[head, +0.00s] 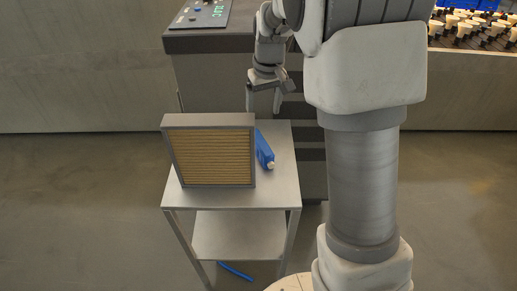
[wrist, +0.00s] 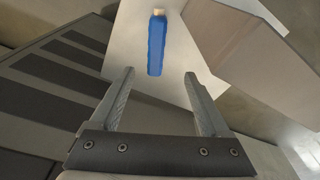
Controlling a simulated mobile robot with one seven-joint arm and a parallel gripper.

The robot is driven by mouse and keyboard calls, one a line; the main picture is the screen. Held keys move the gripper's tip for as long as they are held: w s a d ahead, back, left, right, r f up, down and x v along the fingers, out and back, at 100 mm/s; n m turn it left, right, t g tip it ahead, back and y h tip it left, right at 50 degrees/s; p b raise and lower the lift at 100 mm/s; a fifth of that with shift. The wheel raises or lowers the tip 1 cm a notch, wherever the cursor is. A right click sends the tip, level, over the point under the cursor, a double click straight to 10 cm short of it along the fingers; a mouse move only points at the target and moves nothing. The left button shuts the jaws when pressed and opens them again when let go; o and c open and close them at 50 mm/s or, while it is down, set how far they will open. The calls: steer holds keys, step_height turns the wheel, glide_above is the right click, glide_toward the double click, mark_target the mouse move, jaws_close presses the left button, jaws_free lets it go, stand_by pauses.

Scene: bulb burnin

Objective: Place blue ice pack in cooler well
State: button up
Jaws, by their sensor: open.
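The blue ice pack (head: 264,151) has a pale cap and lies on the small metal table, just right of and partly behind a framed filter. In the wrist view the ice pack (wrist: 157,46) lies on the pale tabletop, ahead of and between the fingers. My gripper (head: 263,101) is above the back edge of the table. In the wrist view my gripper (wrist: 160,76) has its fingers wide apart with nothing between them, apart from the ice pack. No cooler well can be made out.
The framed filter (head: 211,151) stands upright on the table (head: 285,190), and its side (wrist: 245,45) shows right in the wrist view. A dark cabinet (head: 215,75) with a control panel stands behind the table. A blue strip (head: 235,270) lies on the floor. Pale bulbs (head: 470,25) stand at upper right.

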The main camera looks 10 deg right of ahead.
mark_target(262, 143)
steer(key=f, duration=0.4)
steer(key=w+f+b, duration=0.1)
steer(key=f, duration=0.3)
steer(key=f+b, duration=0.1)
steer(key=f, duration=0.3)
steer(key=shift+w+a, duration=0.15)
steer(key=shift+w, duration=0.2)
steer(key=f, duration=0.1)
steer(key=f+b, duration=0.1)
steer(key=f, duration=0.1)
steer(key=w+f+b, duration=0.1)
steer(key=f, duration=0.1)
steer(key=shift+w+d, duration=0.1)
steer(key=shift+d, duration=0.15)
jaws_close()
